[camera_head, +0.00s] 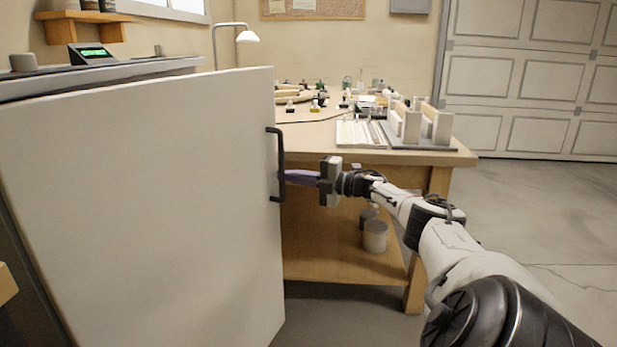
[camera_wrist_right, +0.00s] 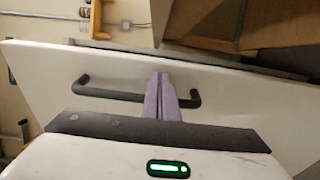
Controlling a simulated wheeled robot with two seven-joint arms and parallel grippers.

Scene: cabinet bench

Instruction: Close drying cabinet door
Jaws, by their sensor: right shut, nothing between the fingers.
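The drying cabinet door (camera_head: 150,200) is a large cream panel filling the left of the head view. It stands ajar, its free right edge out in front of the bench. A dark bar handle (camera_head: 280,165) is near that edge. My right gripper (camera_head: 288,176) has purple fingers, shut and empty, just right of the handle. In the right wrist view, the fingers (camera_wrist_right: 160,85) cross the handle (camera_wrist_right: 115,94) near its right end, with the door (camera_wrist_right: 60,70) behind. I cannot tell whether they touch it. My left gripper is not in view.
The cabinet top (camera_head: 120,75) carries a small green-lit display (camera_head: 91,54). A wooden workbench (camera_head: 325,148) stands behind the door with racks (camera_head: 412,125) and small items on it. Containers (camera_head: 375,237) sit on its lower shelf. Floor (camera_head: 545,220) at the right is clear.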

